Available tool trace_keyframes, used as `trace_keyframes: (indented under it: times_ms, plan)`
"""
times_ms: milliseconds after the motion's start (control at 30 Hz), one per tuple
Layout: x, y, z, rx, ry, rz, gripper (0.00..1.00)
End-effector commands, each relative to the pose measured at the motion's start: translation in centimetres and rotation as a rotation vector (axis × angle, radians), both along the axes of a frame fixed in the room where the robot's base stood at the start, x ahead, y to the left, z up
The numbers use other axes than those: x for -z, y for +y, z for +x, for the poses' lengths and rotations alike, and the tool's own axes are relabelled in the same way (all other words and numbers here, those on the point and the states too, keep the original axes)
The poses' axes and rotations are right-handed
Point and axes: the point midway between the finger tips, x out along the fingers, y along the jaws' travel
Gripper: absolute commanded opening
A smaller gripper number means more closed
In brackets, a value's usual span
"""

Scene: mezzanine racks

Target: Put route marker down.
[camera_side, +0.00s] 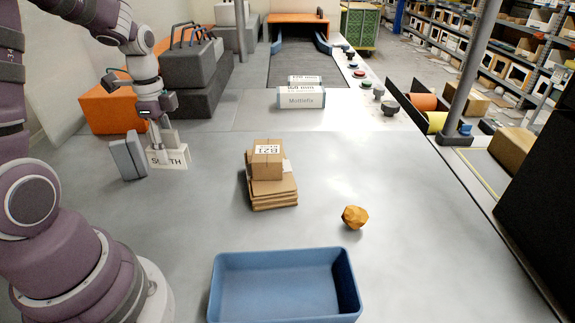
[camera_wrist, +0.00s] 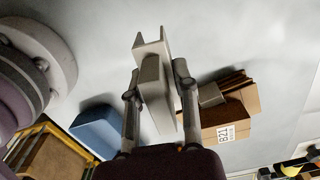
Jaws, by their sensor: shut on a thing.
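The route marker (camera_side: 168,159) is a pale block with a wide lettered face, partly hidden, that appears to read "SOUTH". It is upright at the left of the grey table. My gripper (camera_side: 160,133) is above it, pointing down, with its fingers shut on the marker's upper part. In the wrist view the pale marker (camera_wrist: 156,95) stands between the two fingers of my gripper (camera_wrist: 158,88). Its base is at or very near the table top; I cannot tell whether it touches.
A grey upright block (camera_side: 126,159) stands close left of the marker. Stacked cardboard boxes (camera_side: 272,190), an orange-brown lump (camera_side: 354,217) and a blue tray (camera_side: 285,258) are on the table. Grey and orange cases (camera_side: 112,108) stand behind. The table between marker and boxes is clear.

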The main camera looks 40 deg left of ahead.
Motion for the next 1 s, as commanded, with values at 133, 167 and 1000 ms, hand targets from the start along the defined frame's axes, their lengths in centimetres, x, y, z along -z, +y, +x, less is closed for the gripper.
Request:
trace_keyframes:
  times_ms: [133,167,1000]
  plan:
    - [-1.6,-2.4,3.0,-0.163,-0.001,0.007,0.00]
    - [-2.0,-3.2,3.7,-0.216,0.000,0.009,0.00]
    - [-4.5,-15.9,9.9,-0.636,0.003,0.001,0.00]
